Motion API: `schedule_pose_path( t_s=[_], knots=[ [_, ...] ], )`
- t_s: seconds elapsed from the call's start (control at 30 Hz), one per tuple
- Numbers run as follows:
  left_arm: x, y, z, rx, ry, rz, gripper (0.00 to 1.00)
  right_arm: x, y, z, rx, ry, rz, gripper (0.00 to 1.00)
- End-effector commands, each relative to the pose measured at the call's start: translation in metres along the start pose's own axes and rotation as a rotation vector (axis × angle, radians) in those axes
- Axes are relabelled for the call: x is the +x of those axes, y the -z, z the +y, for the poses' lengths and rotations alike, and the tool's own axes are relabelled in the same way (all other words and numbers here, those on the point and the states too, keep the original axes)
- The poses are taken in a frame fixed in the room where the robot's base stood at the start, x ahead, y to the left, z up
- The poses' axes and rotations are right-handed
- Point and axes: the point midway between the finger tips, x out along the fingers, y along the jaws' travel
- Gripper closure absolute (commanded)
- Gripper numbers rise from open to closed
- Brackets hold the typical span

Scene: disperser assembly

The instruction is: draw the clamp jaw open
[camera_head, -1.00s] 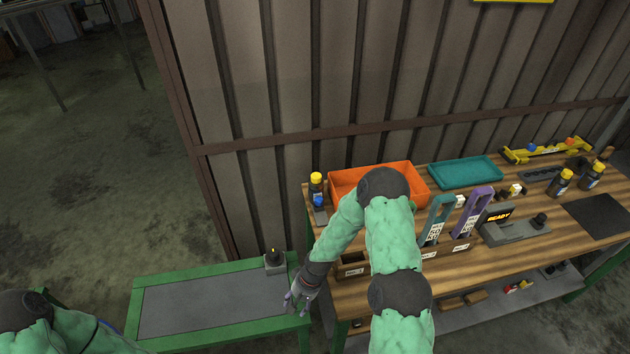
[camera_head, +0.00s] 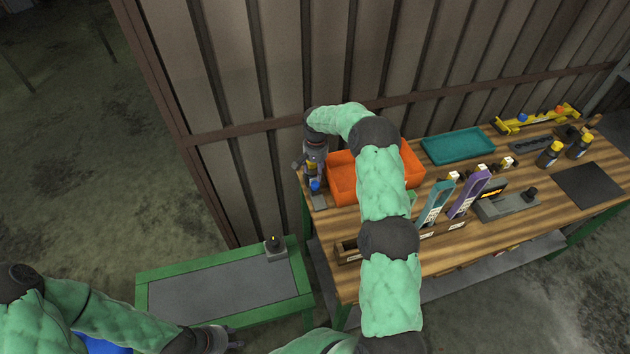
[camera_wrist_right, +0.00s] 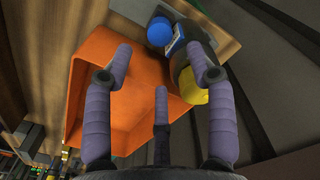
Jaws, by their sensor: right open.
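The clamp station stands at the left end of the workbench, with a grey base (camera_head: 319,202) and a blue knob (camera_head: 315,186). A dark bottle with a yellow cap (camera_wrist_right: 194,88) stands at the clamp; I cannot make out the clamp jaw itself. My right gripper (camera_head: 312,165) is open above the bottle; in the wrist view its fingers (camera_wrist_right: 162,75) spread with nothing between them. My left gripper (camera_head: 232,344) is low, near the front of the green-framed table, its fingers too small to judge.
An orange bin (camera_head: 343,182) sits right beside the clamp station. A teal tray (camera_head: 458,146), teal and purple upright tools (camera_head: 468,193) and a grey device (camera_head: 507,207) stand further right. The low green-framed table (camera_head: 215,293) is mostly clear, with a small button box (camera_head: 276,252). A ribbed wall is close behind.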

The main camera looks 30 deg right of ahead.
Motion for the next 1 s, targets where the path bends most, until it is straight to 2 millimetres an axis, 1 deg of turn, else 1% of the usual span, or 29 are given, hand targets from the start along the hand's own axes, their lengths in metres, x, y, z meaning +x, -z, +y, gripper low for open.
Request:
schedule_pose_path(
  t_s=[0.03, 0.2, 0.3, 0.4, 0.6, 0.87, 0.9, 0.97, 1.0],
  knots=[
    [-0.001, 0.000, 0.000, 0.000, 0.000, 0.000, 0.60, 0.011, -0.001, 0.000, 0.000, -0.002, -0.004, 0.44],
    [-0.002, 0.000, 0.001, 0.000, 0.000, 0.000, 0.60, 0.041, -0.001, 0.000, 0.000, -0.001, -0.003, 0.44],
    [-0.003, 0.000, 0.001, 0.000, 0.000, 0.001, 0.60, 0.055, -0.001, 0.000, -0.001, -0.001, -0.002, 0.44],
    [-0.003, 0.000, 0.001, 0.000, 0.000, 0.001, 0.60, 0.065, 0.000, 0.000, -0.001, 0.000, 0.000, 0.44],
    [-0.004, 0.000, 0.001, 0.000, 0.000, 0.001, 0.60, 0.075, 0.000, 0.000, 0.000, 0.001, 0.001, 0.44],
    [-0.004, 0.000, 0.001, 0.000, 0.000, 0.001, 0.60, 0.076, 0.000, 0.000, -0.001, 0.001, 0.001, 0.44],
    [-0.004, 0.000, 0.001, 0.000, 0.000, 0.001, 0.60, 0.076, 0.000, 0.000, -0.001, 0.001, 0.000, 0.55],
    [-0.004, 0.000, 0.001, 0.000, 0.000, 0.001, 0.60, 0.076, 0.000, 0.000, -0.001, 0.001, 0.000, 0.72],
    [-0.004, 0.000, 0.001, 0.000, 0.000, 0.001, 0.60, 0.076, 0.000, 0.000, -0.001, 0.001, 0.001, 0.83]
  ],
)
